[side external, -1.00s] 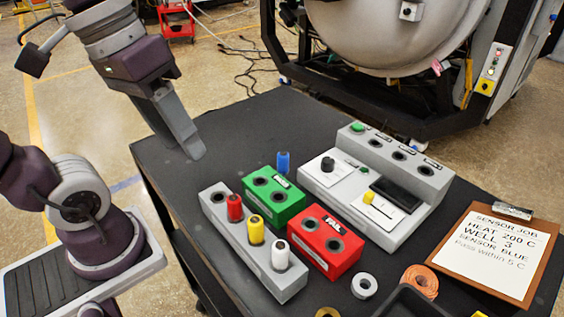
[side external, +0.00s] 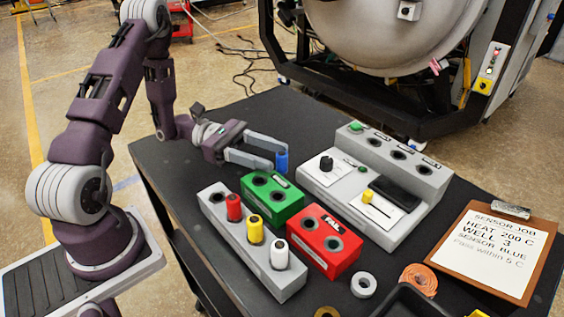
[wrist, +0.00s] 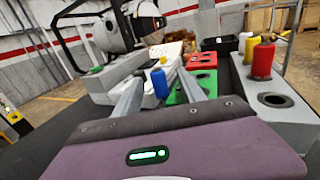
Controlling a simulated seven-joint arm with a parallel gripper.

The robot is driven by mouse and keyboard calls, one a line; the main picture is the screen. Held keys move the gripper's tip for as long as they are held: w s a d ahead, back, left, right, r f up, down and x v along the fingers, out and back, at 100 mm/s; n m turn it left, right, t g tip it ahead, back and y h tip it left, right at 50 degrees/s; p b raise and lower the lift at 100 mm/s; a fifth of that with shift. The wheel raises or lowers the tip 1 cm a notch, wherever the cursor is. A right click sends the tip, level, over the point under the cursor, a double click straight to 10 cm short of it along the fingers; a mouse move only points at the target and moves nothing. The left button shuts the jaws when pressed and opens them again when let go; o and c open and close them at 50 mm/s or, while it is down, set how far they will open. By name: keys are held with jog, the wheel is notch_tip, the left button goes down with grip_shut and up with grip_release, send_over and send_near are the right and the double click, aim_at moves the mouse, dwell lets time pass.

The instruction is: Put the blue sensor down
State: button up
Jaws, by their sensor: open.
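The blue sensor (side external: 282,162) stands upright on the dark table just behind the green two-hole block (side external: 274,200). My gripper (side external: 278,158) is low and level, reaching in from the left with its jaws open. Its fingertips are at the blue sensor. In the wrist view, the blue sensor (wrist: 160,84) shows between the two spread fingers (wrist: 158,92), closer to the left one. I cannot tell whether either finger touches it. The sensor's foot is partly hidden in the side view.
A grey rack (side external: 270,272) holds red, yellow and white sensors and has an empty hole. A red block marked FAIL (side external: 325,255) and a grey heater unit (side external: 400,225) stand nearby. A clipboard (side external: 495,250) lies at right. The table's back left is clear.

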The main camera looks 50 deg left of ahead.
jog(key=x, duration=0.6)
jog(key=shift+w+r, duration=0.1)
jog(key=shift+w, duration=0.1)
grip_shut()
